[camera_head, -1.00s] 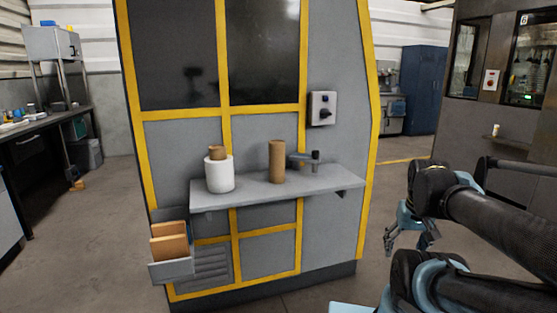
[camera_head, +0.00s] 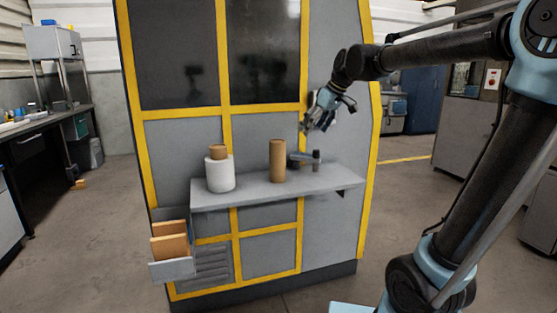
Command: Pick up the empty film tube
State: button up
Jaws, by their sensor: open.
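A plain brown cardboard tube (camera_head: 277,161), the empty film tube, stands upright on the grey shelf (camera_head: 300,187) of the machine. A white film roll (camera_head: 220,175) with a brown core stands upright on the same shelf, to the left of the tube. My gripper (camera_head: 306,126) is open and empty, in front of the machine's panel. It is above and to the right of the brown tube, apart from it, and points down to the left. Nothing hides the tube.
A dark grey fixture (camera_head: 306,160) sits on the shelf just right of the tube. The machine (camera_head: 262,135) with yellow framing rises behind the shelf. A bin with brown cards (camera_head: 170,247) hangs at its lower left. The shelf between roll and tube is bare.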

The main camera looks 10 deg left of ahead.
jog(key=w+a+r+n, duration=0.1)
jog(key=w+a+r, duration=0.1)
jog(key=a, duration=0.4)
send_near(278, 151)
jog(key=shift+y, duration=0.4)
jog(key=w+f, duration=0.1)
jog(key=f, duration=0.1)
jog(key=w+a+f, duration=0.1)
jog(key=w, duration=0.1)
jog(key=w+a+f, duration=0.1)
jog(key=w+f, duration=0.1)
jog(key=shift+a+f, duration=0.1)
jog(key=shift+f, duration=0.2)
jog(key=shift+s+a+x, duration=0.15)
jog(key=shift+x, duration=1.15)
jog(key=shift+s+a+x, duration=0.1)
jog(key=shift+s+x, duration=0.05)
jog(key=shift+x, duration=1.2)
jog(key=shift+r, duration=0.1)
jog(key=c, duration=1.2)
